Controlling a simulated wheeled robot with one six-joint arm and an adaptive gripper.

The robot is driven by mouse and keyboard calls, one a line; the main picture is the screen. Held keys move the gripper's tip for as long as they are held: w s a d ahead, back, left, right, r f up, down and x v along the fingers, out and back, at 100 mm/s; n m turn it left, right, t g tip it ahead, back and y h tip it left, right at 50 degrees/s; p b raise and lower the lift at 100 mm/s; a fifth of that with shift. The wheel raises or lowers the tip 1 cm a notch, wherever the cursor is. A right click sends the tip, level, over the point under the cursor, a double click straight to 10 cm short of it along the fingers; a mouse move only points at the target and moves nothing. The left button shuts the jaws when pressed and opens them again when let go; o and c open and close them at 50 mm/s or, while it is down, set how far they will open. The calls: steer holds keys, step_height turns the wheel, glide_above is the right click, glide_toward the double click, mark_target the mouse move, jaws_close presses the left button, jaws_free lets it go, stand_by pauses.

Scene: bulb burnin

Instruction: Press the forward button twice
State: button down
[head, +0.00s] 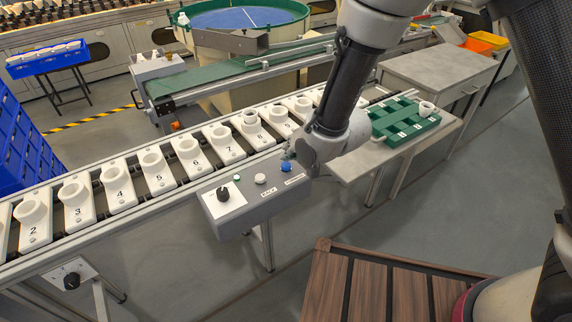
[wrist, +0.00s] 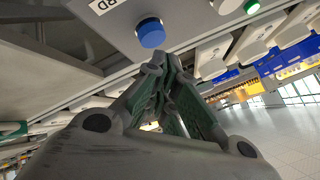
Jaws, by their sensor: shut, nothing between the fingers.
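The grey control box (head: 232,215) sits at the front of the conveyor. Its blue button (head: 285,167) is at the right end by a label; in the wrist view the label beside the blue button (wrist: 151,33) ends in "RD". A white button (head: 260,179) and a black knob (head: 223,194) are further left. My gripper (head: 288,155) is shut and empty, close to the blue button. In the wrist view its fingertips (wrist: 168,62) are together just short of the button's image; I cannot tell whether they touch.
Numbered white socket carriers (head: 121,195) line the conveyor behind the box. A green tray (head: 400,133) with a white piece stands right of my gripper. A second knob panel (head: 72,277) is at lower left. A slatted brown surface (head: 385,285) is in front.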

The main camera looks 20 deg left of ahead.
mark_target(289, 163)
steer(key=shift+f, duration=0.2)
steer(key=shift+f, duration=0.25)
steer(key=shift+f, duration=0.5)
stand_by(0.9)
steer(key=shift+r, duration=3.45)
